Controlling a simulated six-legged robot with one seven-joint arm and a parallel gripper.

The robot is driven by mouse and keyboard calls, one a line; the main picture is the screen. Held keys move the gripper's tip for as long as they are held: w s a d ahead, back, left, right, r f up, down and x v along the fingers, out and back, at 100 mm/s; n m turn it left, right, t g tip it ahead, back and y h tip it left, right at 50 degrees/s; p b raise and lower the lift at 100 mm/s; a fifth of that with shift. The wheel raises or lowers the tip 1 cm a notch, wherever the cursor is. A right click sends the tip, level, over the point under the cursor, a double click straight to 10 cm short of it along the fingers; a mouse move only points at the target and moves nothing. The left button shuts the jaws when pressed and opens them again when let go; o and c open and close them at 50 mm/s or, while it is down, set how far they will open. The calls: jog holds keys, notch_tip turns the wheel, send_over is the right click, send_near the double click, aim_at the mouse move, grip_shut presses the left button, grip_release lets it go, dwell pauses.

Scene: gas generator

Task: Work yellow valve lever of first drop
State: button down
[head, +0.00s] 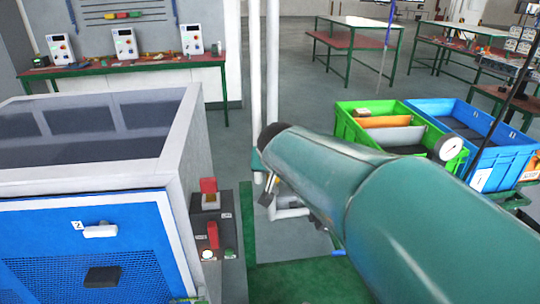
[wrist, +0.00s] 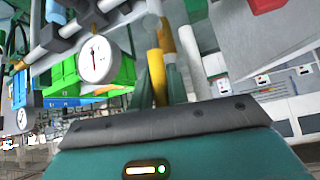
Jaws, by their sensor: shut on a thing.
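The yellow valve lever (wrist: 158,78) shows in the wrist view as a narrow yellow bar beside a whitish pipe. My gripper (wrist: 161,82) has its teal fingers on either side of the lever and is shut on it. The dark wrist edge hides the lower part of the fingers. In the head view my teal arm reaches across the middle and hides the lever and most of the gripper.
A round pressure gauge (head: 452,147) stands at the right, in front of green (head: 352,138) and blue (head: 508,160) crates. A blue-fronted machine (head: 90,240) with a red-switch control box (head: 212,236) is at the left. White vertical pipes (head: 272,60) stand beyond my arm.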

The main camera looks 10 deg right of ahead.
jog(key=shift+a+f+h, duration=0.1)
jog(key=shift+a+h, duration=0.2)
jog(key=shift+a, duration=0.05)
dwell(0.3)
jog(key=c, duration=1.4)
grip_release()
jog(key=shift+o, duration=0.2)
jog(key=shift+s, duration=0.1)
jog(key=shift+s+r, duration=0.15)
jog(key=shift+r, duration=0.2)
jog(key=v, duration=1.3)
jog(key=shift+a, duration=0.1)
